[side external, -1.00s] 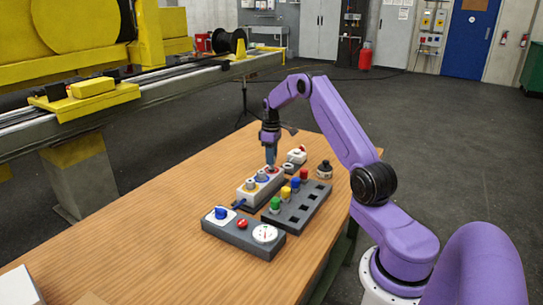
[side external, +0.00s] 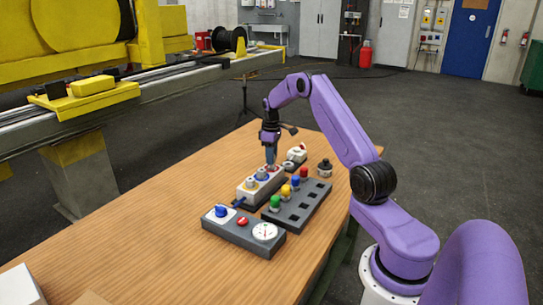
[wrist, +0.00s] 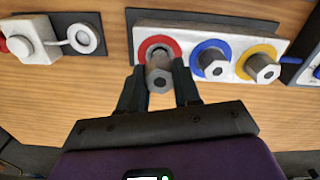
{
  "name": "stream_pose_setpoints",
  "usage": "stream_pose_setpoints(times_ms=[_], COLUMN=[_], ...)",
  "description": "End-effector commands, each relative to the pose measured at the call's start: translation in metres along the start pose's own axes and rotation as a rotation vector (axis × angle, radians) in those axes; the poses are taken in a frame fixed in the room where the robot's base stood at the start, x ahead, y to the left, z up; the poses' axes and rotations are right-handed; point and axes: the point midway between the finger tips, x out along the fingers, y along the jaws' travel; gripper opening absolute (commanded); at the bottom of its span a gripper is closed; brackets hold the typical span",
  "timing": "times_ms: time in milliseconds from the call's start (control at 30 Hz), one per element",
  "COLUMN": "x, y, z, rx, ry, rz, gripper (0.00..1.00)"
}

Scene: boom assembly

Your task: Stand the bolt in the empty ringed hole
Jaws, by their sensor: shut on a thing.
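A white block (wrist: 222,35) carries red, blue and yellow ringed holes. Grey hex-headed bolts stand in the blue ring (wrist: 213,65) and the yellow ring (wrist: 262,68). My gripper (wrist: 158,84) is shut on a third grey bolt (wrist: 160,60), one finger on each side of it. This bolt overlaps the red ring (wrist: 144,44) in the wrist view; how deep its lower end sits is hidden. In the side view my gripper (side external: 271,163) is at the far end of the white block (side external: 247,195), pointing down.
A grey rack (side external: 300,211) with coloured pegs and empty square slots stands right of the block. A grey panel (side external: 240,236) with a blue knob, red button and dial lies in front. A white unit with a ring (wrist: 38,40) is beside the block.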

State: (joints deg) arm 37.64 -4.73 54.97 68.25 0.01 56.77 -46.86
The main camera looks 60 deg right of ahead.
Motion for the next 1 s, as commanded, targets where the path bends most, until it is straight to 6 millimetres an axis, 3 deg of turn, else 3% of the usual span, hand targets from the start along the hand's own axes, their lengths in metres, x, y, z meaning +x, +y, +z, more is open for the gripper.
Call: stream_pose_setpoints(times_ms=[867, 900, 967, 1000], x=[0.018, 0.018, 0.018, 0.018], y=[0.0, 0.0, 0.0, 0.0], z=[0.0, 0.0, 0.0, 0.0], rx=[0.0, 0.0, 0.0, 0.0], ry=[0.0, 0.0, 0.0, 0.0], rz=[0.0, 0.0, 0.0, 0.0], gripper=[0.03, 0.45, 0.62, 0.62])
